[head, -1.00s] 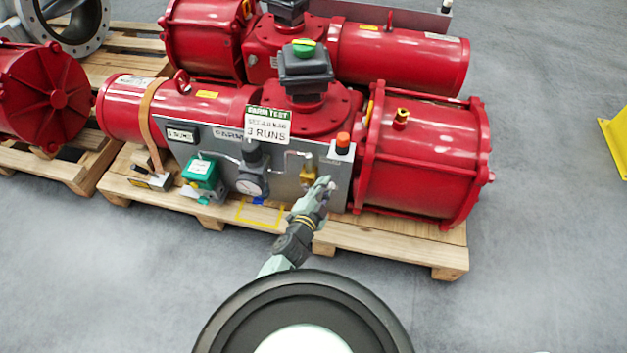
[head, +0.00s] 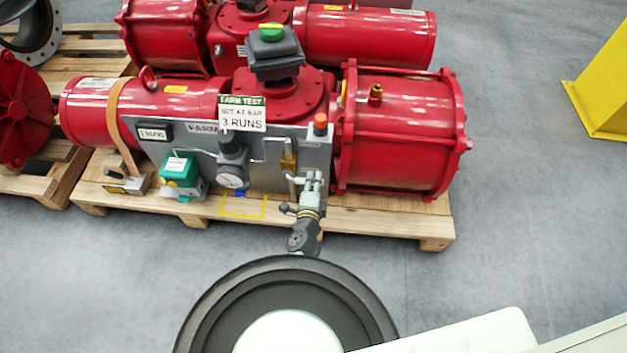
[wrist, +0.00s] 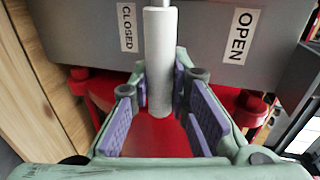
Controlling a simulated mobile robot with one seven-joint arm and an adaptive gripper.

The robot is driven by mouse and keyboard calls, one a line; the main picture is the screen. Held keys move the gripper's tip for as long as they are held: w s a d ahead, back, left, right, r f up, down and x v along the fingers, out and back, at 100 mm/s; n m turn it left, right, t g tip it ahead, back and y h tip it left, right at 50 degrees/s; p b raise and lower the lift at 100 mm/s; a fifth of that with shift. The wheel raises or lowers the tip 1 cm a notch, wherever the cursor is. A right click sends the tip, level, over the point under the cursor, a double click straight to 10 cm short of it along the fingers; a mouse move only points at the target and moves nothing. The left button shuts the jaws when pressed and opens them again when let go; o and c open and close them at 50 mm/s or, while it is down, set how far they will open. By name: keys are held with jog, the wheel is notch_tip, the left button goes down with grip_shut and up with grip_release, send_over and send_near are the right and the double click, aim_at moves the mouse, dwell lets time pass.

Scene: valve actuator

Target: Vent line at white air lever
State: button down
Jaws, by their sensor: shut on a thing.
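The white air lever (wrist: 158,60) is a smooth white rod in the wrist view. It hangs from the top edge in front of the grey panel, between the CLOSED label (wrist: 127,27) and the OPEN label (wrist: 239,36), nearer CLOSED. My gripper (wrist: 162,92) is shut on the lever, with a purple-padded finger on each side and the rod's round end showing between them. In the head view my gripper (head: 312,181) is at the lower right of the grey panel (head: 266,176), below the orange-topped button (head: 320,125). The lever is hard to make out there.
The red actuator (head: 400,135) stands on a wooden pallet (head: 385,213). On the panel are a gauge (head: 232,176) and a green box (head: 180,170). A sign (head: 242,119) reads 3 RUNS. A yellow stand (head: 604,85) is at right; grey floor lies between.

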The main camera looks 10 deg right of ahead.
jog(key=shift+f, duration=0.15)
dwell(0.3)
jog(key=c, duration=1.5)
grip_release()
notch_tip(320, 180, up, 10)
jog(key=shift+r, duration=0.1)
